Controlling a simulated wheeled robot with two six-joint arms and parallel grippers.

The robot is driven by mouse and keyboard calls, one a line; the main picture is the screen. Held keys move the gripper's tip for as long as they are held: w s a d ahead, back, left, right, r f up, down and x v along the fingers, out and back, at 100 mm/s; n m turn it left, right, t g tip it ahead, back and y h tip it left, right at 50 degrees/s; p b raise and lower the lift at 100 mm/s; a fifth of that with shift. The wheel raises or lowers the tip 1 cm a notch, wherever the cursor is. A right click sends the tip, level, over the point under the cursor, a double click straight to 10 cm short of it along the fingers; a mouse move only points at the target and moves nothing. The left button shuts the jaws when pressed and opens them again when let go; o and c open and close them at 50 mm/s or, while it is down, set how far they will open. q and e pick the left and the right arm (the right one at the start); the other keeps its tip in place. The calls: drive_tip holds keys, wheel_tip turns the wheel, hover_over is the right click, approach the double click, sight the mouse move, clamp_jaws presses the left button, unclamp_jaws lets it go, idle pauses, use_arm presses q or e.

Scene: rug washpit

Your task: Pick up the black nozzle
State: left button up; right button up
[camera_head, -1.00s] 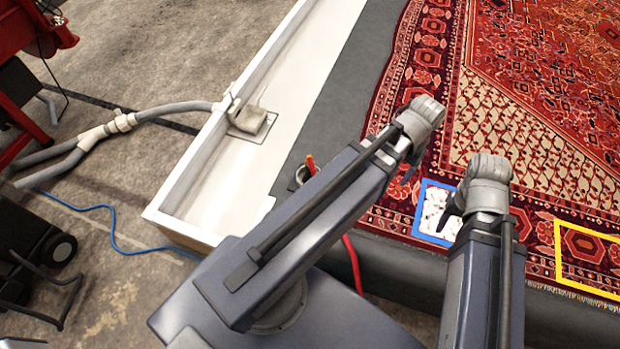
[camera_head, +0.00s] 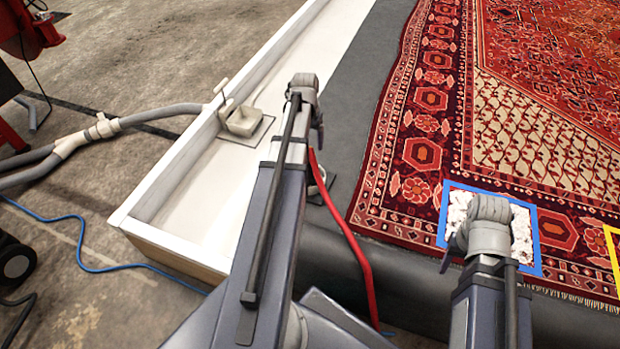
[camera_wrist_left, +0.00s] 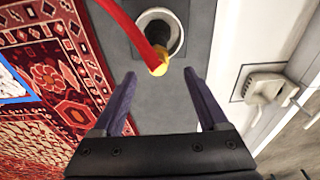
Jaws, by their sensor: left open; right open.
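The black nozzle (camera_wrist_left: 157,32) sits in a pale ring-shaped holder (camera_wrist_left: 174,45) on the grey surface, at the top of the left wrist view. It has a yellow collar (camera_wrist_left: 158,66) with a red hose attached. My left gripper (camera_wrist_left: 163,78) is open and empty, with the nozzle just beyond its fingertips and roughly between them in the picture. In the head view my left arm hides most of the holder (camera_head: 326,190), and the nozzle cannot be made out. My right gripper (camera_head: 455,252) is open and empty over the rug's lower edge.
A white trough (camera_head: 205,205) with a drain fitting (camera_head: 243,122) runs along the left. The red hose (camera_head: 352,245) hangs over the platform's front edge. The patterned rug (camera_head: 425,155) has a blue frame (camera_head: 532,235) around a white patch.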

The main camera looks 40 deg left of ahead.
sight(310, 156)
use_arm(q)
drive_tip(key=shift+w+f+b, duration=0.15)
drive_tip(key=shift+f+b, duration=1.85)
drive_tip(key=shift+f, duration=0.05)
drive_tip(key=shift+w+f+b, duration=0.1)
drive_tip(key=shift+f+b, duration=1.85)
drive_tip(key=shift+f, duration=0.05)
use_arm(e)
drive_tip(key=shift+a+f, duration=0.1)
drive_tip(key=shift+f, duration=3.95)
use_arm(q)
drive_tip(key=shift+r, duration=0.15)
use_arm(e)
drive_tip(key=shift+r, duration=0.1)
use_arm(q)
drive_tip(key=shift+c, duration=0.2)
clamp_jaws()
